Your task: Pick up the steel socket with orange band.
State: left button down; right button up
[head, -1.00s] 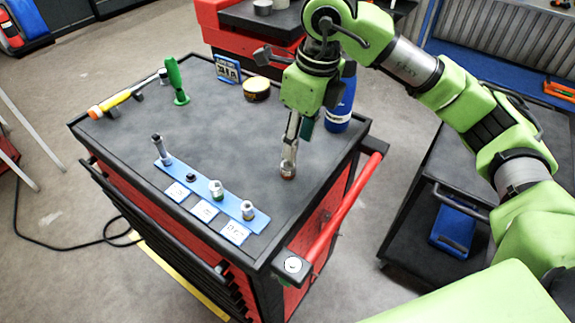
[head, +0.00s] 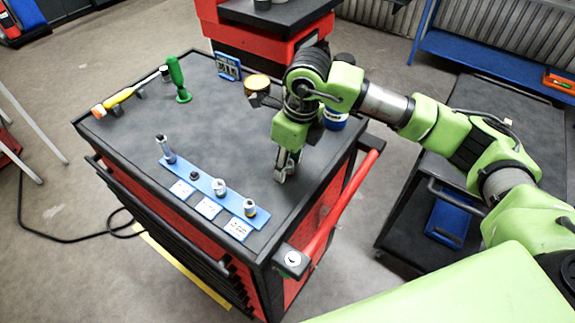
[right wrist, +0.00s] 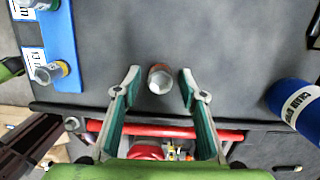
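The steel socket with orange band (right wrist: 160,79) stands on the dark cart top, apart from the blue rail. In the right wrist view I look down into its open end, and a dull orange ring shows at its edge. My right gripper (right wrist: 159,80) is open, with one fingertip on each side of the socket and a visible gap on both sides. In the head view my right gripper (head: 286,168) points down close to the cart top and hides most of the socket. My left gripper is not in view.
A blue rail (head: 211,185) with several sockets and white labels lies to the left. A blue can (head: 336,121) stands behind the gripper. A red handle bar (head: 340,210) runs along the cart's right edge. The cart middle is clear.

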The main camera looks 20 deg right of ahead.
grip_shut()
